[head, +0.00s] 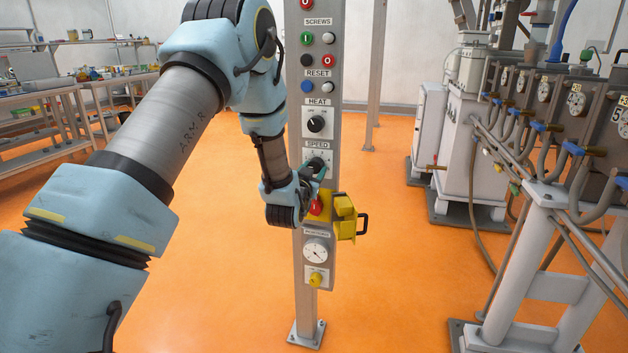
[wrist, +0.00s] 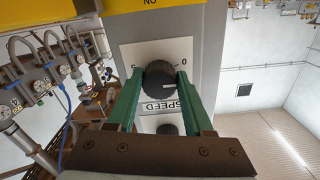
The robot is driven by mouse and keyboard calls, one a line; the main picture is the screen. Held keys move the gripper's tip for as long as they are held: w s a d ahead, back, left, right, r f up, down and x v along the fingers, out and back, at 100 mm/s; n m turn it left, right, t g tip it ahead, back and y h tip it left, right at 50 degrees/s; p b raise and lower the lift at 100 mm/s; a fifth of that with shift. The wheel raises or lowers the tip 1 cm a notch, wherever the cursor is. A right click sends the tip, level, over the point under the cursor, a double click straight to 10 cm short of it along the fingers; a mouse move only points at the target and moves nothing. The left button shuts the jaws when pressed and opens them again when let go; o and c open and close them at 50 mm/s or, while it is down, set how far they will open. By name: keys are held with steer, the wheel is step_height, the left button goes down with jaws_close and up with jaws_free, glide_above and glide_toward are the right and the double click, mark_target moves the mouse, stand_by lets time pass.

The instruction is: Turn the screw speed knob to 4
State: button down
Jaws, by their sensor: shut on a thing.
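The speed knob (wrist: 160,80) is a round black dial on a white plate marked "SPEED" on the grey control post. In the wrist view the green fingers of my gripper (wrist: 161,84) sit on both sides of it, shut on it. A short white line on the knob's face points to the right in that view. A "0" shows on the plate to the upper right of the knob; the mark on the left is hard to read. In the head view the speed knob (head: 316,162) is partly hidden behind my gripper (head: 314,172).
The heat knob (head: 316,124) sits above the speed knob on the control post (head: 303,240). Just below my gripper are a red emergency button (head: 316,207) and an open yellow cover (head: 345,215). Machinery with pipes stands right; orange floor is clear around the post.

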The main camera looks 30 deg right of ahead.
steer(key=m+b, duration=1.2)
steer(key=m, duration=0.8)
steer(key=shift+r, duration=0.15)
steer(key=m, duration=0.3)
steer(key=shift+r+m+b, duration=0.1)
steer(key=shift+m+b, duration=0.2)
steer(key=shift+m, duration=0.1)
steer(key=m, duration=0.3)
steer(key=shift+m, duration=2.1)
steer(key=shift+r, duration=0.1)
steer(key=shift+c, duration=1.4)
jaws_free()
